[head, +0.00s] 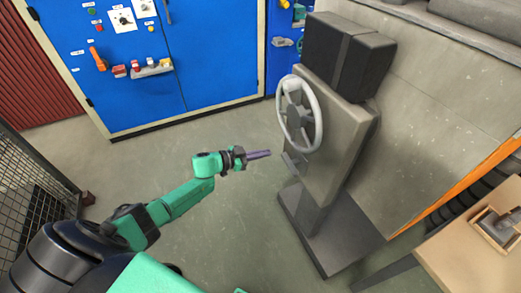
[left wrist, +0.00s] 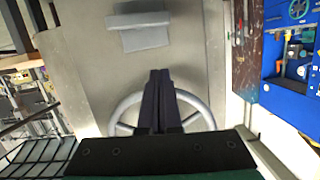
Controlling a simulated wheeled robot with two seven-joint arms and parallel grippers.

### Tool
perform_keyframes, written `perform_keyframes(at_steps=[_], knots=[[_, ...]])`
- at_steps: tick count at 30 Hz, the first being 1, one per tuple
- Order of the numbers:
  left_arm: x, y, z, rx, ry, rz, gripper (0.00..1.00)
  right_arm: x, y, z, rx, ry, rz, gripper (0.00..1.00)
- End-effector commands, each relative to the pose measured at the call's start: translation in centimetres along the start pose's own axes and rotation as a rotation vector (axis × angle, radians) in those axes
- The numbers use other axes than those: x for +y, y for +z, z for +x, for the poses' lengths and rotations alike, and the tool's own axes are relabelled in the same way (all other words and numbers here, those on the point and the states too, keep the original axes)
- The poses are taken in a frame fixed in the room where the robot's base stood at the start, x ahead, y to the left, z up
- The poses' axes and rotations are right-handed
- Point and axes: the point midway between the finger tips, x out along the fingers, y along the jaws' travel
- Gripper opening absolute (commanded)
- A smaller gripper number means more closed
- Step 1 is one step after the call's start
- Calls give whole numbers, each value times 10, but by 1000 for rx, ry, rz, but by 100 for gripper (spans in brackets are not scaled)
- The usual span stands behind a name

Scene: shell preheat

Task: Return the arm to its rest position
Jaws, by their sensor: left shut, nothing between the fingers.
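My left arm reaches in from the lower left in the head view, and its gripper (head: 262,154) is shut and empty. The gripper points right, at the grey pedestal, and hangs in front of and below the handwheel (head: 299,113). In the left wrist view the shut fingers (left wrist: 160,72) overlap part of the light grey handwheel (left wrist: 119,109). I cannot tell from these views how far the fingertips are from the pedestal (head: 338,152). My right gripper is in neither view.
A blue cabinet (head: 215,50) with switches stands at the back. A mesh cage (head: 30,190) is at the left. A wooden table (head: 465,262) with a small box is at the lower right. The floor (head: 225,240) between my arm and the pedestal is clear.

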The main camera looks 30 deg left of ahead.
Motion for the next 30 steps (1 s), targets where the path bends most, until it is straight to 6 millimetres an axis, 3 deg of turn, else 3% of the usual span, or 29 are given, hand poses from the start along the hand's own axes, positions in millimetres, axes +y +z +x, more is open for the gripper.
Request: perform_keyframes(at_steps=[4,20,23,26,30], knots=[[0,0,-12,0,1,1,0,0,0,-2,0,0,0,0],[0,4,-13,-4,-9,-4,0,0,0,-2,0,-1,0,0],[0,39,-18,-54,-92,-34,0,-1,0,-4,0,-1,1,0],[7,112,-37,-190,-235,-87,0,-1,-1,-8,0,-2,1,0],[51,228,-89,-471,-378,-172,0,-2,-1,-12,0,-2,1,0]])
